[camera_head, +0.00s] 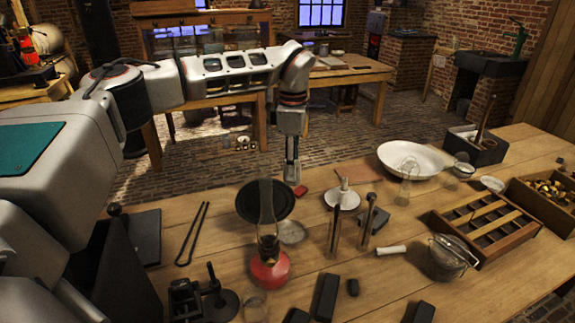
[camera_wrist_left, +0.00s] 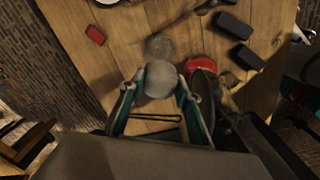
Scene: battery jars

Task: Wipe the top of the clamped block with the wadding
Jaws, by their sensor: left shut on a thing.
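My left gripper (camera_head: 291,178) points down above the far edge of the workbench in the head view. In the left wrist view its two teal-lined fingers (camera_wrist_left: 158,95) hold a rounded grey wad (camera_wrist_left: 160,78), which looks like the wadding. A dark clamp-like fixture (camera_head: 186,301) stands at the near left of the bench in the head view, well nearer than the gripper. Whether a block sits in it, and its top surface, is too dark to tell. My right gripper is out of view.
A red-based lamp (camera_head: 269,270) with a black disc (camera_head: 265,200) stands between gripper and near edge. Black tongs (camera_head: 192,233) lie left. Upright rods (camera_head: 335,228), a white funnel (camera_head: 342,196), dark blocks (camera_head: 326,297) and a divided tray (camera_head: 485,222) occupy the right.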

